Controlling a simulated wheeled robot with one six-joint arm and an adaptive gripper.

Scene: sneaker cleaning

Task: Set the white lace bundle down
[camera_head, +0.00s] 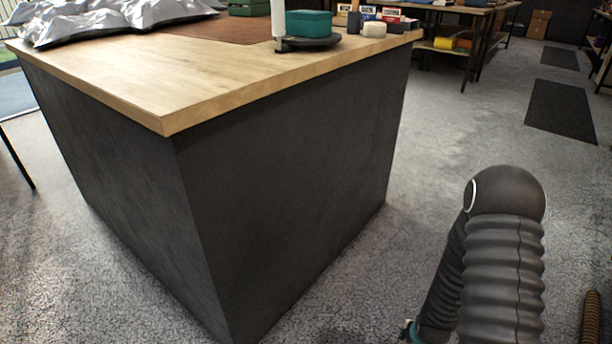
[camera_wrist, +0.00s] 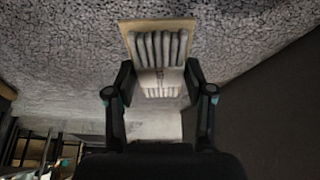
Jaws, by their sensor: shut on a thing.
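The white lace bundle (camera_wrist: 157,48) shows in the wrist view as several pale parallel strands on a tan, card-like backing. My gripper (camera_wrist: 160,85) is shut on it, with one dark finger at each side. The bundle hangs over grey carpet, apart from any surface. In the head view the gripper and the bundle are out of frame; only my arm shows at the lower right.
A dark block counter with a wooden top (camera_head: 150,85) stands at the left. On it are crumpled silver sheeting (camera_head: 100,18), a brown mat (camera_head: 205,28), a teal box (camera_head: 308,23) on a black tray and small boxes. The top's front corner is bare. Carpet (camera_head: 440,120) lies clear to the right.

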